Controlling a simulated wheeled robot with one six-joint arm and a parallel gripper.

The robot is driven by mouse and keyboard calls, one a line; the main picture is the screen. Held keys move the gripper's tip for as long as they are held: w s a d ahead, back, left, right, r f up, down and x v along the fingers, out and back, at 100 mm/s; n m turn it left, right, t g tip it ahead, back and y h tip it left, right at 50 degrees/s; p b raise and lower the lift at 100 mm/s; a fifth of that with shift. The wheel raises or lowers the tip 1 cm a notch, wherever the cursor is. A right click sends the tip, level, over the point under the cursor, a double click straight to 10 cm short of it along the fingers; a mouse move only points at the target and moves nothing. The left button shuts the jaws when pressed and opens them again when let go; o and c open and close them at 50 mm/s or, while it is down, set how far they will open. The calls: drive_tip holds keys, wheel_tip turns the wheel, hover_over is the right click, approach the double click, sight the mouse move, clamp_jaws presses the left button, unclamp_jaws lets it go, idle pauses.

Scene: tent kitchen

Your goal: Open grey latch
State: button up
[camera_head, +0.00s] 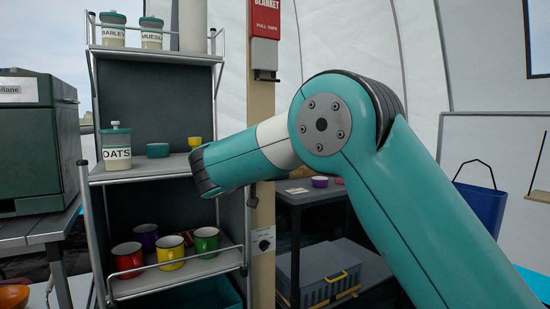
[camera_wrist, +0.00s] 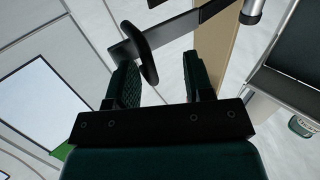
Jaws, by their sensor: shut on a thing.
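In the wrist view a grey latch bar (camera_wrist: 183,28) runs from the upper right down to the left and carries a dark rounded handle piece (camera_wrist: 141,50). My gripper (camera_wrist: 162,78) has one dark green finger on each side of the handle's lower end. It is shut on the latch, though a gap shows between the fingers and the handle's exact contact is hard to see.
A metal shelf rack (camera_head: 165,168) holds jars, bowls and several mugs (camera_head: 170,251) left of the post (camera_head: 262,130). A red blanket box (camera_head: 263,30) hangs on the post. A grey toolbox (camera_head: 325,275) lies beneath a dark table. A blue bag (camera_head: 482,203) hangs at the right.

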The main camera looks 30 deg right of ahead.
drive_tip(key=shift+w+r, duration=0.1)
drive_tip(key=b+v, duration=0.4)
drive_tip(key=v, duration=0.8)
drive_tip(key=shift+d, duration=0.2)
idle(0.3)
